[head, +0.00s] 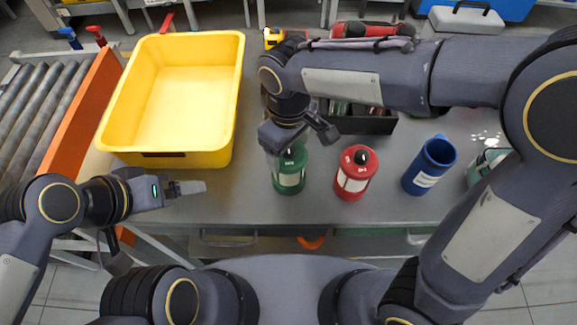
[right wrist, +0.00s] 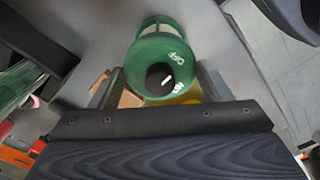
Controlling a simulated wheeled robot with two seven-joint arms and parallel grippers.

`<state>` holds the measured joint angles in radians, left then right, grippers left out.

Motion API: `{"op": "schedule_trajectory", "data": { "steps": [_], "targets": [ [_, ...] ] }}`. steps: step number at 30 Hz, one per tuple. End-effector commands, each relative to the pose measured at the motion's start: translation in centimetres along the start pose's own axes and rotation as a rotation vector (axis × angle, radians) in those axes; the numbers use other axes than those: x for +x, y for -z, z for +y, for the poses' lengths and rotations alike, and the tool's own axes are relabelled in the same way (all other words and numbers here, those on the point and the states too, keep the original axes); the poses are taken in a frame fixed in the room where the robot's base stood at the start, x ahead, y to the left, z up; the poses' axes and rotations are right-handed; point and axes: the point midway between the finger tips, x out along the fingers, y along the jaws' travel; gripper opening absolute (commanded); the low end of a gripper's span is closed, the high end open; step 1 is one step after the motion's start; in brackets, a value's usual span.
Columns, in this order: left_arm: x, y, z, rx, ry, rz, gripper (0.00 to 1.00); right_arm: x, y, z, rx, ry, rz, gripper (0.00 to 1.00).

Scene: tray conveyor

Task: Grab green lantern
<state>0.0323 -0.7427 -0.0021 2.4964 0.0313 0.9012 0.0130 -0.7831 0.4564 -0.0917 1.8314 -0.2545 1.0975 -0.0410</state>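The green lantern (head: 289,177) stands upright on the grey table in the head view, with a dark knob on top and a pale band round its body. My right gripper (head: 284,150) is right above and behind it, covering part of its top. In the right wrist view the green lantern (right wrist: 162,62) lies between the two fingers of my right gripper (right wrist: 160,88). The fingers are spread, one on each side; firm contact does not show. My left gripper (head: 188,188) is over the table's front left, below the yellow bin, holding nothing visible. Its finger gap is unclear.
A red lantern (head: 354,178) stands just right of the green one, with a blue mug (head: 429,167) further right. A yellow bin (head: 165,158) is on the left, beside a roller conveyor (head: 38,95). A dark crate (head: 372,124) stands behind the lanterns.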

Motion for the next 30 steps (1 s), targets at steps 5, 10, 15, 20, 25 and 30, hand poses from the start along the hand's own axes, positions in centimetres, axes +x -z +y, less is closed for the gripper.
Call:
{"op": "schedule_trajectory", "data": {
  "steps": [5, 10, 15, 20, 25, 30],
  "targets": [
    [0.0, 0.0, 0.0, 0.000, 0.000, 0.000, 0.87, 0.0, 0.0, 0.0, 0.000, 0.000, 0.000, 0.39],
    [0.0, 0.0, 0.0, 0.000, 0.000, 0.000, 0.87, -0.1, 0.0, 0.0, 0.000, 0.000, 0.001, 0.23],
    [0.0, 0.0, 0.0, 0.000, 0.000, 0.000, 0.87, -0.1, 0.0, 0.0, 0.000, 0.000, 0.001, 0.23],
    [0.0, 0.0, 0.0, 0.000, 0.000, 0.000, 0.87, -0.7, 0.1, 0.0, 0.000, 0.000, 0.002, 0.23],
    [-0.1, 0.1, 0.1, 0.000, 0.000, 0.000, 0.87, -2.9, 0.1, 0.0, 0.000, -0.001, 0.006, 0.23],
    [0.2, -0.1, -0.1, 0.000, 0.000, 0.000, 0.87, -6.1, -1.5, -1.9, -0.004, 0.000, 0.009, 0.23]
  ]
}}
